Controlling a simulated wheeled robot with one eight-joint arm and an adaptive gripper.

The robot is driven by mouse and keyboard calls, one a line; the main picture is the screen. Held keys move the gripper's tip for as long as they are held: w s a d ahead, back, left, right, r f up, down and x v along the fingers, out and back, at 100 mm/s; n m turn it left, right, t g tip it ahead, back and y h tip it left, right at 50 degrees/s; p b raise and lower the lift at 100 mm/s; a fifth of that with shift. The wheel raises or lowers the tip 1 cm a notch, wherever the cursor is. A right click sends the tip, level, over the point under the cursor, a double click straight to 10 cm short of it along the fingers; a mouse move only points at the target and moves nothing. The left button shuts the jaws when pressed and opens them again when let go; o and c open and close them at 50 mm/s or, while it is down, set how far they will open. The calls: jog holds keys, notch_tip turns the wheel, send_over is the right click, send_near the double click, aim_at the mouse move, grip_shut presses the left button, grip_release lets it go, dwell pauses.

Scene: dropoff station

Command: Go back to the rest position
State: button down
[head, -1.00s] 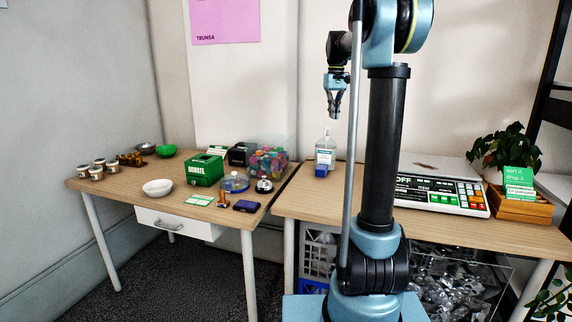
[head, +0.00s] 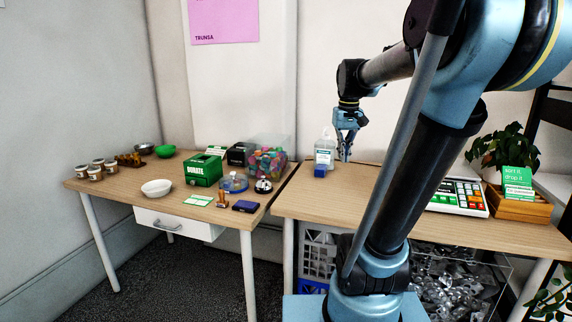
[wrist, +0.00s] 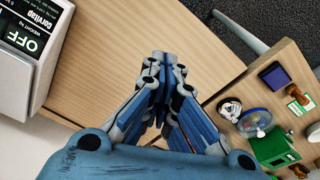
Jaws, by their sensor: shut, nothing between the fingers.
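My gripper (head: 347,152) is shut and empty. In the head view it hangs above the back of the right table (head: 300,205), in front of the wall and just right of the sanitizer bottle (head: 324,150). I cannot tell if it is close to the bottle. In the wrist view my gripper (wrist: 166,62) points down over bare wood, its fingers drawn together. My arm leans to the right in the head view and hides part of the scale.
The scale (head: 468,194) and a potted plant (head: 503,150) stand on the right table. The left table (head: 120,193) holds a green donation box (head: 203,170), a white bowl (head: 157,188), a container of colourful items (head: 267,162) and several jars. A small blue box (head: 320,171) sits by the bottle.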

jog(key=s+f+m+t, duration=0.1)
jog(key=s+f, duration=1.7)
jog(key=f, duration=0.1)
jog(key=shift+s+f, duration=0.15)
jog(key=shift+w+f, duration=0.2)
jog(key=shift+w, duration=0.25)
